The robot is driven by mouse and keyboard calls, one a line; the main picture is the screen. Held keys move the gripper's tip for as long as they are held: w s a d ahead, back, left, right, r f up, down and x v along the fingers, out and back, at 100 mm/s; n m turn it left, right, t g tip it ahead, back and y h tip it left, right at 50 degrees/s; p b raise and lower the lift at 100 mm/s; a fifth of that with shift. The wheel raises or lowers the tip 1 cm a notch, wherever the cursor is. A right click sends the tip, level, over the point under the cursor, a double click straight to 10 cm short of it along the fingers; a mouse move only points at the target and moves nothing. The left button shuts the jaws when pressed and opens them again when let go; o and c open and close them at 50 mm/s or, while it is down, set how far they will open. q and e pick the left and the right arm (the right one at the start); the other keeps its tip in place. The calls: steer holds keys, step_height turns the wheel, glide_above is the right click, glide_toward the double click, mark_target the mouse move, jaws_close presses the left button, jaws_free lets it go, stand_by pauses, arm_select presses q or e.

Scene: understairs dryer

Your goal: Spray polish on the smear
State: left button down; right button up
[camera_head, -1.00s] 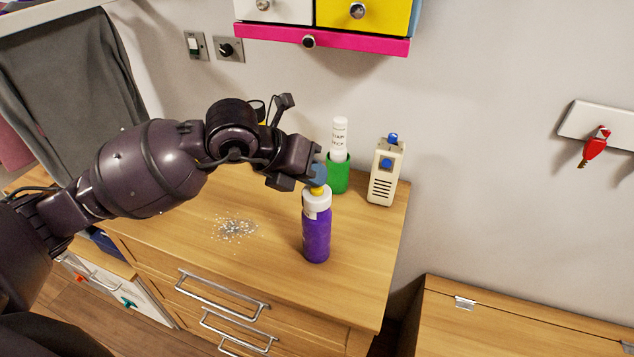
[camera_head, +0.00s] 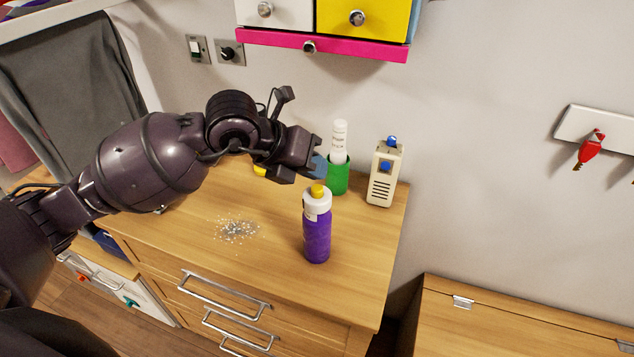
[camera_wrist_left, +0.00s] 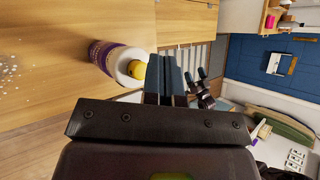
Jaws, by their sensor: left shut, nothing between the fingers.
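The smear (camera_head: 237,231) is a patch of pale specks on the wooden top of the drawer unit; its edge also shows in the left wrist view (camera_wrist_left: 7,73). A purple spray can (camera_head: 316,236) with a white collar and yellow nozzle stands upright to the right of the smear. In the left wrist view the can (camera_wrist_left: 107,56) lies just beyond the fingers, on their left. My left gripper (camera_head: 318,166) is shut and empty, just above and behind the yellow nozzle; I cannot tell whether it touches it.
Behind the can stand a green holder (camera_head: 338,178) with a white stick and a cream device (camera_head: 383,175) with a blue button. A coloured drawer box (camera_head: 330,41) hangs above on the wall. A wooden chest (camera_head: 500,320) is at the lower right.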

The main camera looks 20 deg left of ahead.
mark_target(315, 186)
arm_select(q)
steer(key=shift+r+p, duration=1.15)
steer(key=shift+r, duration=1.15)
steer(key=shift+f, duration=0.1)
